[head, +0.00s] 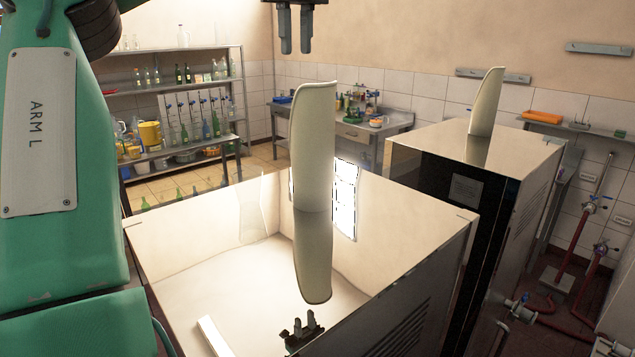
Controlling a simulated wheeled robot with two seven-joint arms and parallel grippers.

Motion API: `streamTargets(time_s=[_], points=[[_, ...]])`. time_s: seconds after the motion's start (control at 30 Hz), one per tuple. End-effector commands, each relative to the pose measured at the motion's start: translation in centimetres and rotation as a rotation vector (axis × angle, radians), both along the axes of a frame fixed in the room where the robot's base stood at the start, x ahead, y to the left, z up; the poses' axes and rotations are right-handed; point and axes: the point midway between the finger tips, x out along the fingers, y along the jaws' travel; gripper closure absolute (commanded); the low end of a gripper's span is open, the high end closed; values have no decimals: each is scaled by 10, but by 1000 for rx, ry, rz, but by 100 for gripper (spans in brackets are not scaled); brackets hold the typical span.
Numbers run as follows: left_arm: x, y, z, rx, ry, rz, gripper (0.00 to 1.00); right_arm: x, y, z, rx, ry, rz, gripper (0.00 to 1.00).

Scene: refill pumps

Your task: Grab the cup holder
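A tall white curved piece (314,145), which may be the cup holder, stands upright on the shiny top of the near metal cabinet (190,225). Its mirror image shows below it in that top. A similar white piece (486,102) stands on the second cabinet (440,142) to the right. My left gripper (295,48) hangs at the top edge of the view, fingers down, above the near white piece in the picture. Its fingers are apart with nothing between them, and it does not touch the piece. The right gripper is out of view.
A rack (185,100) of bottles and jars stands at the back left. A metal table (385,130) with small items is at the back. Red pipes with blue valves (590,207) run along the right. The near cabinet's top is otherwise bare.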

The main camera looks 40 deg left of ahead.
Motion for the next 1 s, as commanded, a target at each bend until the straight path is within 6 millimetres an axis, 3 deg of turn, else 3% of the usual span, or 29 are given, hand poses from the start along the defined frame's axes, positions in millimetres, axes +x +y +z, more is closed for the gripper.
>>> streamTargets(time_s=[0.4,0.67,1.0], points=[[0,1,-62,-5,-1,-4,71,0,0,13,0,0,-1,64],[0,1,-80,-4,-3,-3,71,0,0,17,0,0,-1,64],[0,0,-112,-7,1,-5,71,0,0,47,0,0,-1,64]])
